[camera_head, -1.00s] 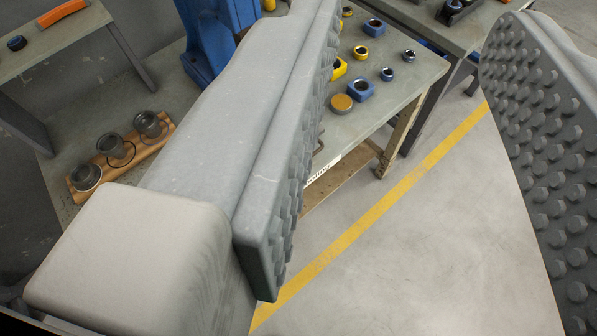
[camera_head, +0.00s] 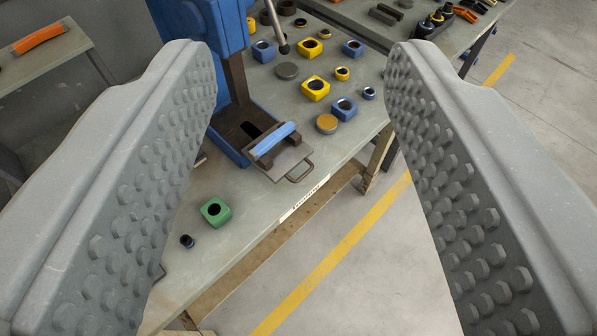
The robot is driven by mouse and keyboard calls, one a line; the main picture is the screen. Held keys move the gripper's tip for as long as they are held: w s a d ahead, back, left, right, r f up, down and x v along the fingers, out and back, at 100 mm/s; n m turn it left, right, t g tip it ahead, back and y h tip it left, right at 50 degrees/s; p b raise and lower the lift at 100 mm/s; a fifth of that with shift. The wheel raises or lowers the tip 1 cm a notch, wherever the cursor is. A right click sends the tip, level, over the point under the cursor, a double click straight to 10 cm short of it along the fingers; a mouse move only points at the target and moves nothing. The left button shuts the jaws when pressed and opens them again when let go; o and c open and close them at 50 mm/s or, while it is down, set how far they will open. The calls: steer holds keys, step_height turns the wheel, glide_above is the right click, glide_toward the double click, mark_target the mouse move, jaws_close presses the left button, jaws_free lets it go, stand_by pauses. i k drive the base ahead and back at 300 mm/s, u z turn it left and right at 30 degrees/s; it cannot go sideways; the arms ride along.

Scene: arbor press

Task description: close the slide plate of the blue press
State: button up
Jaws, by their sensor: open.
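The blue press (camera_head: 200,27) stands on a grey workbench in the upper left-centre of the view. Its slide plate (camera_head: 292,160) sticks out from the base toward the bench's front edge, with a wire handle (camera_head: 299,173) at its outer end. A blue bar (camera_head: 272,139) lies across the plate. A dark slot shows in the base behind it. My gripper (camera_head: 300,120) is wide open and empty, with its two studded fingers at the left and right of the picture. The plate shows between them, farther away. The left finger hides part of the press.
Blue and yellow blocks (camera_head: 315,88), small rings and round discs (camera_head: 327,123) stand on the bench right of the press. A green block (camera_head: 216,211) and a small dark ring (camera_head: 187,241) stand nearer. A metal lever (camera_head: 274,25) hangs beside the press. Floor at right is clear.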

mark_target(285, 157)
steer(key=z, duration=1.1)
steer(key=k, duration=1)
steer(key=u, duration=0.8)
steer(key=i, duration=1)
